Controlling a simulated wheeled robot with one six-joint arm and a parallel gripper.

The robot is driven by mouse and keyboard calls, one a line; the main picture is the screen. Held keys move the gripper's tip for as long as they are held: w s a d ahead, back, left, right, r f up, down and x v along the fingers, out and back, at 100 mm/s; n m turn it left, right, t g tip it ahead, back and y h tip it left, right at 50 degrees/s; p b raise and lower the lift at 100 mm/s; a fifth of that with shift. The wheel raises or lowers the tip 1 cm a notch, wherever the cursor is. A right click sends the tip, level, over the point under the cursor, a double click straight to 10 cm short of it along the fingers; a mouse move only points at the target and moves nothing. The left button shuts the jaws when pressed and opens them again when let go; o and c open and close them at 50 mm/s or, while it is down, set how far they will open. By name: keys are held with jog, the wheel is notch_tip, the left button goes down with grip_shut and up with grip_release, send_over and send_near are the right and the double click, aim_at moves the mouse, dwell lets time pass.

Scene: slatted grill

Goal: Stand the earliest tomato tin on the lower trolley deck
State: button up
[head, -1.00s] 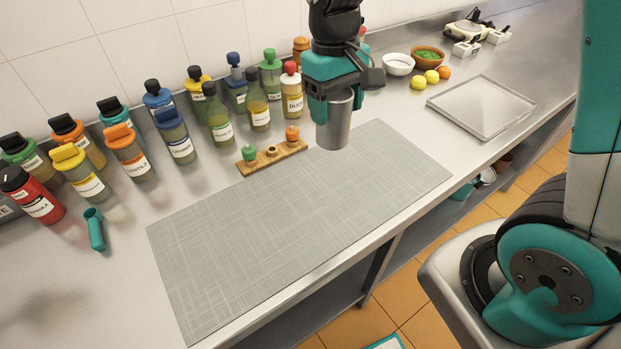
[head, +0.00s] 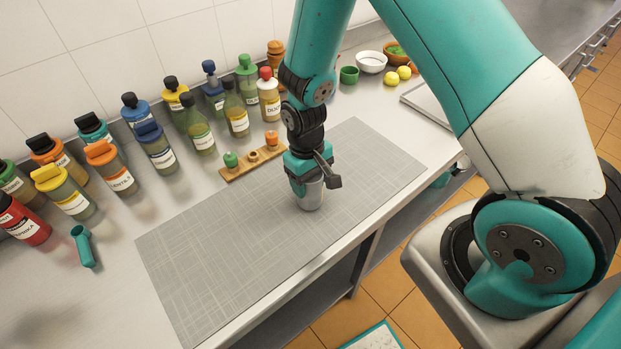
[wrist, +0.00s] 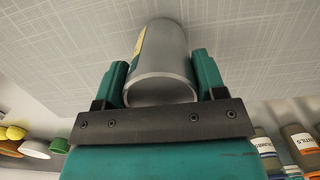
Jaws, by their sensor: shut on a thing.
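My gripper (head: 307,180) points down over the grey mat (head: 210,265) and is shut on a bare-metal grey tin (head: 311,199). The tin is upright at the mat's right part; I cannot tell whether its base touches the mat. In the wrist view the tin (wrist: 162,65) sits between both teal fingers, with a strip of yellowish and dark label at its left side. No date can be read on it. A teal-edged pale panel (head: 378,338) shows at the bottom edge by the floor; I cannot tell whether it is the trolley.
A wooden holder with small stoppers (head: 252,164) lies just behind the mat. Several labelled bottles and jars line the wall. A teal scoop (head: 83,246) lies at left. Bowls (head: 371,62) and fruit stand at back right. The mat's left part is clear.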

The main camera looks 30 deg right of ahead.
jog(key=shift+f, duration=0.3)
jog(key=shift+f, duration=0.15)
jog(key=o, duration=1.3)
